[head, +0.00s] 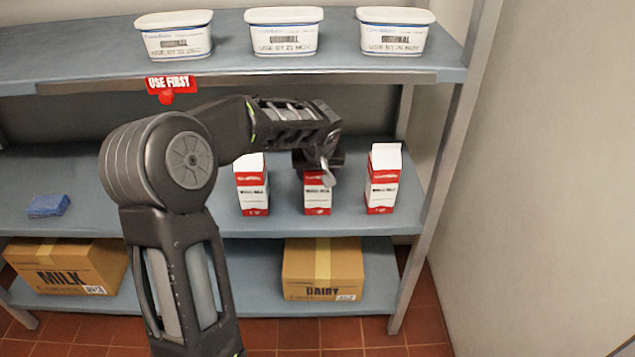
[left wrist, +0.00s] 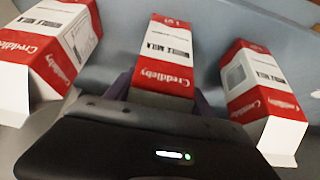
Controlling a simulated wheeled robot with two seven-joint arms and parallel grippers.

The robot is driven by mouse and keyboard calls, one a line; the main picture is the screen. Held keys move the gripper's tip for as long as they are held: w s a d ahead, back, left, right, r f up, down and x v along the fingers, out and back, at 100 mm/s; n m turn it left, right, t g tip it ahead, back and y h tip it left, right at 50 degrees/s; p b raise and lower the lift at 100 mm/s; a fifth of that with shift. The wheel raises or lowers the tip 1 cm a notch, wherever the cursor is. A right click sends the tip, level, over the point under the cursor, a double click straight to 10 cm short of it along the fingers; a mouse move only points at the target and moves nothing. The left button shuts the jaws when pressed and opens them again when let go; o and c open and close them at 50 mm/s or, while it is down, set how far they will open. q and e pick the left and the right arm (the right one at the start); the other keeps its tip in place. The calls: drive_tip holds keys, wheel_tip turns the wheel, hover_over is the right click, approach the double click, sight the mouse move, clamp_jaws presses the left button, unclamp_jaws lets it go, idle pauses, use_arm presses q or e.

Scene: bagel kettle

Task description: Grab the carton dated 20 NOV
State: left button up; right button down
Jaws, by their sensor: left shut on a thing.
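Three red and white milk cartons stand upright in a row on the middle shelf in the head view: a left one (head: 252,192), a middle one (head: 317,197) and a right one (head: 383,182). My left gripper (head: 319,165) is at the upper part of the middle carton and hides its top. In the left wrist view, the middle carton (left wrist: 166,48) is between my fingers and the gripper is shut on it. The two other cartons (left wrist: 52,52) (left wrist: 258,92) stand apart on either side. I cannot read a 20 NOV date on any carton.
White tubs (head: 284,32) stand on the top shelf, above a red "USE FIRST" tag (head: 170,83). A blue cloth-like item (head: 48,206) lies at the middle shelf's left. MILK (head: 68,268) and DAIRY (head: 322,268) boxes sit below. A shelf post (head: 440,170) stands right of the cartons.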

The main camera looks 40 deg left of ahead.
use_arm(q)
clamp_jaws()
drive_tip(key=shift+r, duration=0.1)
idle(0.4)
drive_tip(key=shift+r, duration=0.1)
drive_tip(key=shift+w+r+p, duration=0.1)
drive_tip(key=shift+r+p, duration=0.3)
drive_tip(key=shift+r, duration=1.35)
drive_tip(key=s+d+b, duration=0.2)
drive_tip(key=s+d, duration=0.9)
drive_tip(key=s, duration=0.3)
drive_tip(key=shift+s, duration=0.25)
drive_tip(key=shift+f, duration=0.1)
